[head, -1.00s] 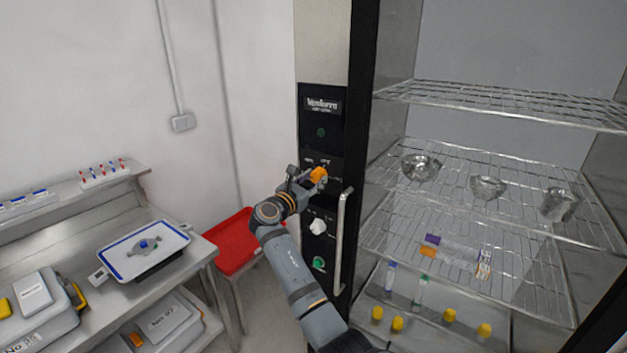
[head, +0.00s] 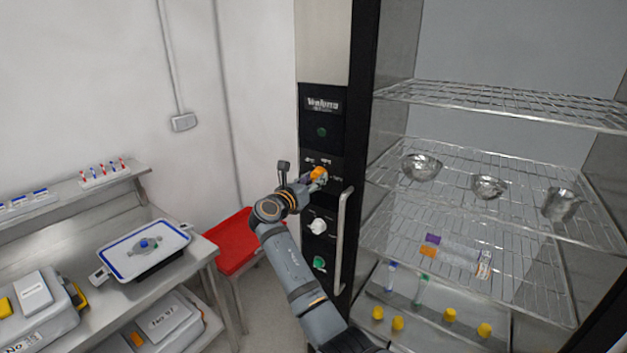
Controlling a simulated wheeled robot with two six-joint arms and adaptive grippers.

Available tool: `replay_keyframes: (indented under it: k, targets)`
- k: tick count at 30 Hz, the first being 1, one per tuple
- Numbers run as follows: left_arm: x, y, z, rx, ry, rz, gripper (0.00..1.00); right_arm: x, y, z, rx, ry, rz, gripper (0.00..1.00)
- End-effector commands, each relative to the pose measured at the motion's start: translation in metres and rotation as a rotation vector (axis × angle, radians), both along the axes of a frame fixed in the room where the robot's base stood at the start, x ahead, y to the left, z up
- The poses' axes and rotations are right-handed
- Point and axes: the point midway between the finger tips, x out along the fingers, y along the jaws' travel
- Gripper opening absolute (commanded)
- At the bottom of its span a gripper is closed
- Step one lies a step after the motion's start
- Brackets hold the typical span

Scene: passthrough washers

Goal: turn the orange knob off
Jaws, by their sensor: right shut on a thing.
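The orange knob (head: 317,173) is on the black control panel (head: 322,140) of the tall cabinet, above a white knob and a green knob. My right gripper (head: 315,180) is at the orange knob and shut on it, with its fingers partly covering the knob. The printed marks beside the knob are too small to read. My left gripper is not in view.
A white knob (head: 317,226) and a green knob (head: 319,263) sit below on the same panel. A vertical metal handle (head: 342,240) stands just right of them. Wire shelves (head: 480,180) with foil dishes are at the right. A red tray (head: 236,250) is at the left.

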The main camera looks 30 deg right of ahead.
Motion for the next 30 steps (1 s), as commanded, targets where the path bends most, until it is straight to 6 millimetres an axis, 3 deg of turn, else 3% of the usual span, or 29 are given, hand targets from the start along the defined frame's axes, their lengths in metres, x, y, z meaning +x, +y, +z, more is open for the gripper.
replay_keyframes:
  k: [4, 5, 10, 20, 30]
  targets:
    - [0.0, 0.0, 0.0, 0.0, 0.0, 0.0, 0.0, 0.0, 0.001, -0.005, 0.005, 0.008, -0.001, 0.06]
    - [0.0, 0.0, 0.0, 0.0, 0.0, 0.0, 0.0, 0.0, 0.001, -0.005, 0.005, 0.008, -0.001, 0.39]
    - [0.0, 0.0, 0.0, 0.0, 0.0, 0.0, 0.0, 0.0, 0.0, -0.003, 0.004, 0.005, -0.001, 0.61]
    - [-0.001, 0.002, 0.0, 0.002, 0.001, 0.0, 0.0, -0.001, 0.004, -0.002, 0.002, 0.001, 0.001, 0.61]
    - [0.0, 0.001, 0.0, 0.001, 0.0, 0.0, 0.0, -0.027, 0.057, -0.003, 0.006, 0.003, 0.002, 0.61]
